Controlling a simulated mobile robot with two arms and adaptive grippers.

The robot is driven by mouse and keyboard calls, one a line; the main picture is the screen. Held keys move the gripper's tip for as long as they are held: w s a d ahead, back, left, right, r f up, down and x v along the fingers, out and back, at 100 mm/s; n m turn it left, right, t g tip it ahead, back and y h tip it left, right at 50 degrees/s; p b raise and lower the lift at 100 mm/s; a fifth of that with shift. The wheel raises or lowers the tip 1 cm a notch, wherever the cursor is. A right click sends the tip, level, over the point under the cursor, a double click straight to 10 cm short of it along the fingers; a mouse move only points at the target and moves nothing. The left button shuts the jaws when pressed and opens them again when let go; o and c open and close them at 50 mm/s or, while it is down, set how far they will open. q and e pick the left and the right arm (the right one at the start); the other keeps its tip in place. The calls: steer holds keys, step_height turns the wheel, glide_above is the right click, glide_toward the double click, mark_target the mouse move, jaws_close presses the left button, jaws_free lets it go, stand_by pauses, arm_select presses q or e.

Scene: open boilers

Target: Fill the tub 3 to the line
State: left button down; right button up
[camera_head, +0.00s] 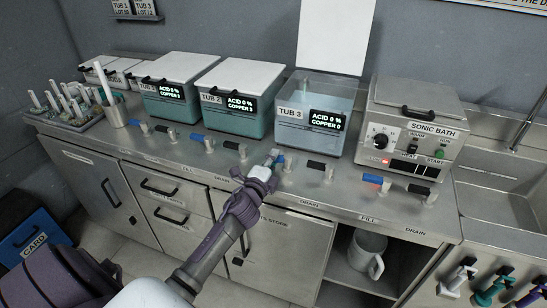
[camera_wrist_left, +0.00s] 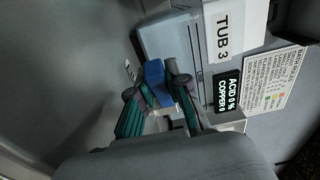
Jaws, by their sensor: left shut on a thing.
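Tub 3 (camera_head: 290,113) stands on the steel bench with its white lid (camera_head: 335,35) raised. Its walls are see-through and pale; its display reads acid 0 %, copper 0. My left gripper (camera_head: 276,157) is at the bench's front, below tub 3, shut on a blue valve handle. The left wrist view shows the blue handle (camera_wrist_left: 155,75) between the two fingers, with tub 3 (camera_wrist_left: 165,38) just beyond. My right gripper is not in view.
A black valve lever (camera_head: 317,166) sits to the right of the gripper. Tub 2 (camera_head: 230,118) stands closed on the left, and the sonic bath (camera_head: 415,125) on the right. A sink (camera_head: 515,150) is at the far right. A white jug (camera_head: 367,253) stands in the open shelf below.

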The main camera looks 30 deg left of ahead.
arm_select(q)
steer(key=h, duration=0.1)
steer(key=m+h, duration=0.2)
steer(key=shift+w+a, duration=0.35)
steer(key=shift+w, duration=0.05)
steer(key=shift+w+f+m+h, duration=0.1)
steer(key=shift+w+m+h, duration=0.1)
steer(key=shift+m+h, duration=0.6)
steer(key=shift+w+m+h, duration=0.15)
steer(key=shift+m+h, duration=0.25)
steer(key=shift+h, duration=0.8)
steer(key=shift+d, duration=0.1)
steer(key=c, duration=1.1)
jaws_free()
steer(key=s, duration=0.4)
steer(key=s+a, duration=0.1)
steer(key=s, duration=0.3)
steer(key=s+a, duration=0.1)
steer(key=s, duration=0.3)
